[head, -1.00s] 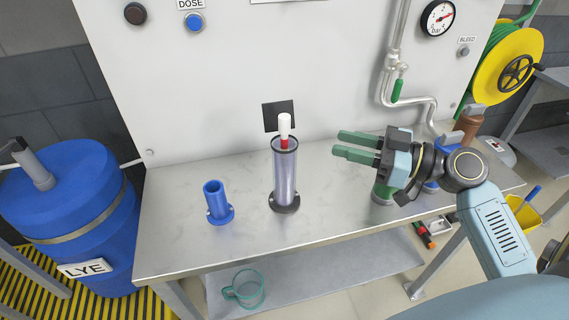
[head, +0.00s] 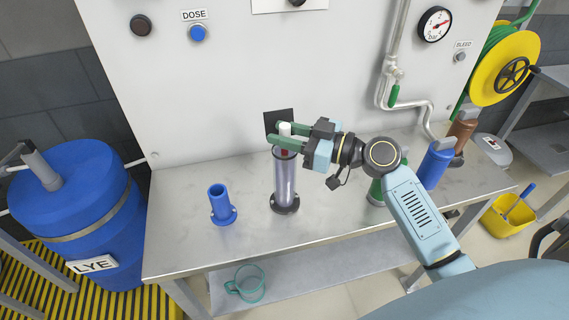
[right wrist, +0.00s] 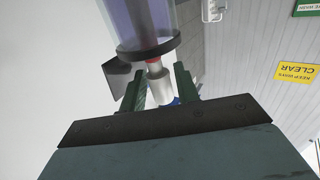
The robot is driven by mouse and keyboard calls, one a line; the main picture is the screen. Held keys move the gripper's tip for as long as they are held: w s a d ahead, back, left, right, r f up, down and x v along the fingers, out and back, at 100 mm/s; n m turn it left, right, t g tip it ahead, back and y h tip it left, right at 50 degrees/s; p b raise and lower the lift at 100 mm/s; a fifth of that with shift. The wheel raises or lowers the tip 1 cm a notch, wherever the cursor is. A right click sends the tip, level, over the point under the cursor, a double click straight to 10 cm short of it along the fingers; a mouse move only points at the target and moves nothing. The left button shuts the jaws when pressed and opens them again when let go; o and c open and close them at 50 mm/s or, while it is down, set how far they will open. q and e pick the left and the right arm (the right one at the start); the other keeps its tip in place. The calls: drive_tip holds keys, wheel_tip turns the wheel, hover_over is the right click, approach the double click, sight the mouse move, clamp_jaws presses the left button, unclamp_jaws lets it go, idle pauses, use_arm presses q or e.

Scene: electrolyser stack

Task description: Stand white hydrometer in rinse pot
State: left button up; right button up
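The white hydrometer (head: 285,129) stands upright in a clear cylinder (head: 285,180) with a dark base, its white top and a red band above the rim. My right gripper (head: 277,139) is open at that white top, one finger on each side. The right wrist view shows the white top (right wrist: 159,88) between the two green fingers (right wrist: 160,80); whether they touch it is hard to tell. A short blue pot (head: 221,205) with a flanged foot stands on the bench left of the cylinder; I cannot tell if it is the rinse pot. My left gripper is not in view.
On the right of the bench stand a green vessel (head: 375,190), a blue one (head: 434,166) and a brown one (head: 461,133), partly behind my right arm. A teal jug (head: 247,284) is on the lower shelf. The bench between blue pot and cylinder is clear.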

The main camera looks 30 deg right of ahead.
drive_tip(key=shift+w+a, duration=0.15)
clamp_jaws()
drive_tip(key=shift+r, duration=0.1)
